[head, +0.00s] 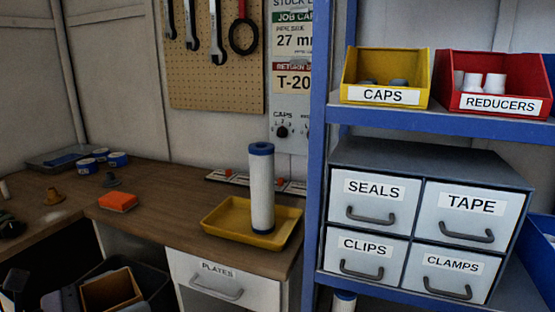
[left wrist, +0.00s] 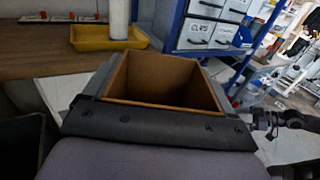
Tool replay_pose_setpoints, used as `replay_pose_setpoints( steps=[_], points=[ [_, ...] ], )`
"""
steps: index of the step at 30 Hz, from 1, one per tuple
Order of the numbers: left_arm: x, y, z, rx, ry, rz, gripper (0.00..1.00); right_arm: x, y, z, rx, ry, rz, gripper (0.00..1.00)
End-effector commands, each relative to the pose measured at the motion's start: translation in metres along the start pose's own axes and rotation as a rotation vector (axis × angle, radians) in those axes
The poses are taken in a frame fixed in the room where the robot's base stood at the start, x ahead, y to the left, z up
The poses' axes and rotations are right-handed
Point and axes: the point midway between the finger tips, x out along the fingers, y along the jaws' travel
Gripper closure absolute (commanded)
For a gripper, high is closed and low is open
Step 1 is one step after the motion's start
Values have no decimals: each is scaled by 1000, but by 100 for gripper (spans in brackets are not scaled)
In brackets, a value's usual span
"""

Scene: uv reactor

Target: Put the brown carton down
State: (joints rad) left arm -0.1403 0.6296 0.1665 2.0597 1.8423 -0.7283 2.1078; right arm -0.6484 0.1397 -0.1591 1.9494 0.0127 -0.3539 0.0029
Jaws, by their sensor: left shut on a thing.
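The brown carton (head: 112,288) is at the bottom left of the head view, in front of the workbench and below its top. It is an open-topped box; in the left wrist view the carton (left wrist: 165,80) shows its inside walls and looks empty. My left gripper (head: 100,298) is shut on the carton, with grey finger parts at its sides. The carton's underside is hidden, and I cannot tell whether it touches anything below.
The wooden workbench (head: 165,195) bears a yellow tray (head: 225,222) with a white and blue filter cartridge (head: 261,190), an orange block (head: 118,201) and blue rolls (head: 88,166). A blue shelf rack (head: 318,150) stands right. A dark bin (head: 150,278) is below the bench.

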Motion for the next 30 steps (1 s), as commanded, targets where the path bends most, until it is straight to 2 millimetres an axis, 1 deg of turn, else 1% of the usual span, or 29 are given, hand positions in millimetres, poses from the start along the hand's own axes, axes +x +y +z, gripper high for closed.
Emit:
replay_pose_setpoints(
  steps=[5, 13, 17, 19, 26, 30],
  points=[
    [8, -7, 3, 5, 8, 72, 59, 0, 0, 0, 0, -1, 0, 0],
    [14, -10, 6, 8, 4, 151, 59, 0, 0, 0, 0, -1, 0, 0],
    [12, -9, 4, 8, 9, 190, 59, 0, 0, 1, 0, -1, 0, 0],
    [14, -10, 5, 1, -2, 211, 59, 0, 0, 1, 0, -1, 0, 0],
    [15, -11, -4, -10, 0, 332, 59, 0, 0, 1, 0, -2, 0, 0],
    [12, -11, -18, -19, -2, 437, 59, 0, 0, 1, 0, -2, 0, 0]
  ],
)
